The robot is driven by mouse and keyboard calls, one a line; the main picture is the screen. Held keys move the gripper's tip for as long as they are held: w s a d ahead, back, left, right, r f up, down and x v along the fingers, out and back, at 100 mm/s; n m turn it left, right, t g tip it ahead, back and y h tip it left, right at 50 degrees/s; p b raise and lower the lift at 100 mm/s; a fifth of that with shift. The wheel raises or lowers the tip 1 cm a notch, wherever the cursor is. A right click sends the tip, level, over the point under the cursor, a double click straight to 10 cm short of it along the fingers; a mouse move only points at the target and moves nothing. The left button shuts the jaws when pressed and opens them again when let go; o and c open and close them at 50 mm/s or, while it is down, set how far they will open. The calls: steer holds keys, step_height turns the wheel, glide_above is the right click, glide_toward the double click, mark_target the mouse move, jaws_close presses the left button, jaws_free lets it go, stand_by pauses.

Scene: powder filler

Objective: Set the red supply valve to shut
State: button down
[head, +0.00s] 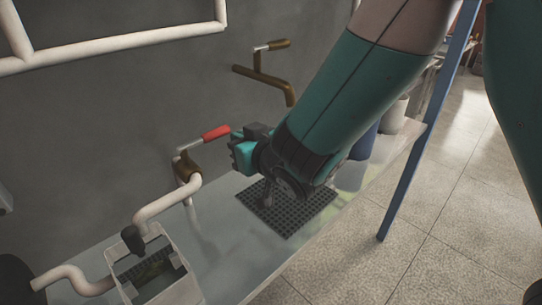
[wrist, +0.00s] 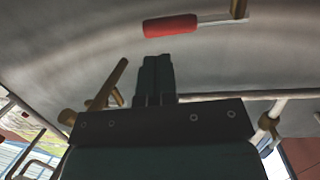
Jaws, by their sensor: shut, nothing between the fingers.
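The red supply valve handle (head: 216,132) is a red-gripped lever on a brass valve body (head: 187,167) set in a white pipe. In the head view the lever points right and slightly up from the valve. My gripper (head: 240,150) is just right of and below the red grip's end; its fingers are closed and empty. In the wrist view the red handle (wrist: 170,26) lies across the top, just beyond the shut fingertips (wrist: 155,62). A small gap shows between them there; contact cannot be told in the head view.
A brass tap (head: 265,75) with a brown lever is on the wall behind. A clear bin (head: 165,285) stands under the white spout. A black grid mat (head: 300,215) lies on the shelf below my gripper. A blue post (head: 425,135) stands at the right.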

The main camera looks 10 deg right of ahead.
steer(key=s+d+g+h+b, duration=0.1)
steer(key=s+d+g, duration=0.3)
steer(key=s, duration=0.4)
steer(key=s+d+g+h+b, duration=0.1)
steer(key=s+d+g, duration=0.4)
steer(key=s, duration=0.4)
steer(key=s+d+n+g+h+b, duration=0.1)
steer(key=s+d+g, duration=0.3)
steer(key=s, duration=0.4)
steer(key=shift+s+d+r+g+h, duration=0.15)
steer(key=shift+s+r+g+h, duration=0.15)
steer(key=shift+s, duration=0.1)
